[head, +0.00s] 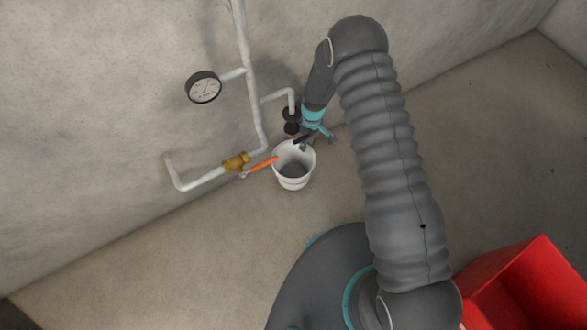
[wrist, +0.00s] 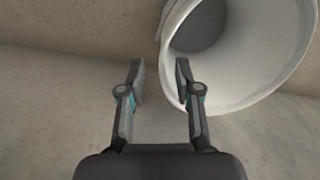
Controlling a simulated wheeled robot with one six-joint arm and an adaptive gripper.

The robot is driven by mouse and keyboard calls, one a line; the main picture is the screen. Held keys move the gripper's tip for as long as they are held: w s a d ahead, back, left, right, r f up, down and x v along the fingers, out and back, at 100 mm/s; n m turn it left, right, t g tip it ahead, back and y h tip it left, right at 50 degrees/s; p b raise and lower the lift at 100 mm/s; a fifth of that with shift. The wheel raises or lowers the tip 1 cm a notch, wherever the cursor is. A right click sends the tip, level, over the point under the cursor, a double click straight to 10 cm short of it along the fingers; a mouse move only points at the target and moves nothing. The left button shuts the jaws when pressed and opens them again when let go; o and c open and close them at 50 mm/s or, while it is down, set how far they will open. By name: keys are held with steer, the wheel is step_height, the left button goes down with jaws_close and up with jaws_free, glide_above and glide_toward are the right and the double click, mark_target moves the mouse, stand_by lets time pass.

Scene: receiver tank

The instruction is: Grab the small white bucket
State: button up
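The small white bucket (head: 293,182) stands upright on the floor near the wall, below the pipes. Its open mouth faces up in the head view. In the wrist view the bucket (wrist: 262,70) fills the upper right, with its rim and inside showing. My gripper (wrist: 160,72) is open with nothing held between its fingers. The left finger is outside the bucket; the right finger overlaps the rim and opening in the picture. I cannot tell whether it touches. In the head view my gripper (head: 305,142) is at the bucket's back right rim, partly hidden.
White pipes with a gauge (head: 203,87) run along the wall. A brass valve (head: 237,162) with an orange lever (head: 263,165) reaches close to the bucket's left rim. A red container (head: 525,285) is at lower right. Floor left of the bucket is clear.

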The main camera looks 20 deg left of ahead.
mark_target(304, 155)
steer(key=shift+s+a+f, duration=0.1)
steer(key=shift+s+f, duration=0.1)
steer(key=shift+f, duration=0.85)
steer(key=shift+s+a+f, duration=0.1)
steer(key=shift+s+f, duration=0.15)
steer(key=shift+f, duration=0.75)
steer(key=shift+s+a+f, duration=0.1)
steer(key=shift+s+f, duration=0.1)
steer(key=shift+f, duration=0.85)
steer(key=shift+c, duration=0.2)
jaws_close()
